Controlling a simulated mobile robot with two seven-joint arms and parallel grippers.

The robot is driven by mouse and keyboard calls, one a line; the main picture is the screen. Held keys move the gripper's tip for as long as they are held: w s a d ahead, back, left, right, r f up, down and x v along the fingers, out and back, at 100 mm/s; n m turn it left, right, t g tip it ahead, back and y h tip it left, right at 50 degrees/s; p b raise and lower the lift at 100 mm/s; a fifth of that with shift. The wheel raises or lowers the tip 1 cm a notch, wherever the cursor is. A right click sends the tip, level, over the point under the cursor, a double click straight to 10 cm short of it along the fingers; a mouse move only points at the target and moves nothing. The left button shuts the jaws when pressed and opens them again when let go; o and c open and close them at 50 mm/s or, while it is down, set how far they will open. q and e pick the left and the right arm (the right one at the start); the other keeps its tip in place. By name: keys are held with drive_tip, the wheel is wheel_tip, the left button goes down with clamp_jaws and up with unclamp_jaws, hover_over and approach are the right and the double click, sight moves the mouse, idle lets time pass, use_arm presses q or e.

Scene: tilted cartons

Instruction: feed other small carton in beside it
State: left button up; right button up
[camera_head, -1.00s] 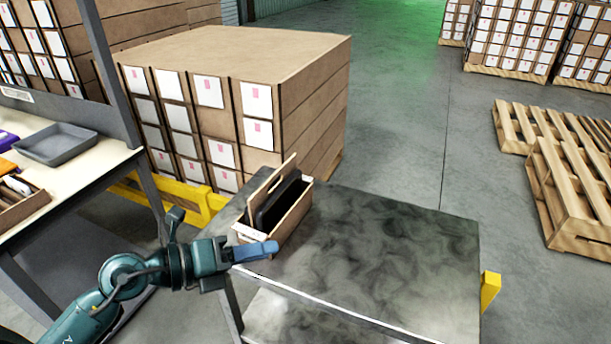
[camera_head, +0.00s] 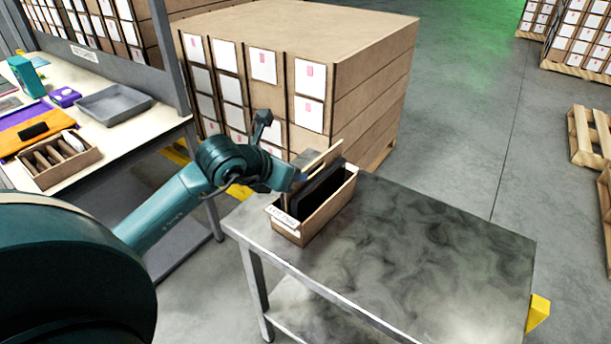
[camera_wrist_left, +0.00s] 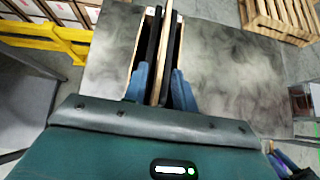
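An open tan box (camera_head: 297,232) with a white label stands on the metal table (camera_head: 430,240). A dark slab (camera_head: 322,192) and a thin tan carton (camera_head: 322,160) stand in it, leaning, their tops above its rim. My left gripper (camera_head: 296,180) is at the near-left end of the tan carton, partly hidden by it. In the left wrist view the blue fingers (camera_wrist_left: 160,85) stand apart on either side of the upright tan carton (camera_wrist_left: 168,50), with dark strips beside it. I cannot tell whether they press on it.
A large carton stack (camera_head: 370,85) stands close behind the table. The table is bare to the right of the box. A workbench (camera_head: 120,140) at left holds a grey tray (camera_head: 114,103) and a divided box (camera_head: 52,160). Wooden pallets (camera_head: 590,140) lie at right.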

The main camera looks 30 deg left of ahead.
sight(315, 188)
use_arm(q)
drive_tip(key=b+x, duration=0.1)
drive_tip(key=x, duration=0.1)
drive_tip(key=shift+w+f, duration=0.1)
drive_tip(key=shift+f, duration=0.2)
drive_tip(key=shift+w+d+f+b, duration=0.1)
drive_tip(key=shift+w+f+b, duration=0.3)
drive_tip(key=shift+w, duration=0.3)
use_arm(e)
drive_tip(key=shift+w+a+r+y, duration=0.15)
drive_tip(key=shift+w+a+y, duration=0.2)
drive_tip(key=shift+a, duration=0.15)
use_arm(q)
clamp_jaws()
use_arm(e)
drive_tip(key=shift+d, duration=0.1)
drive_tip(key=shift+f, duration=0.2)
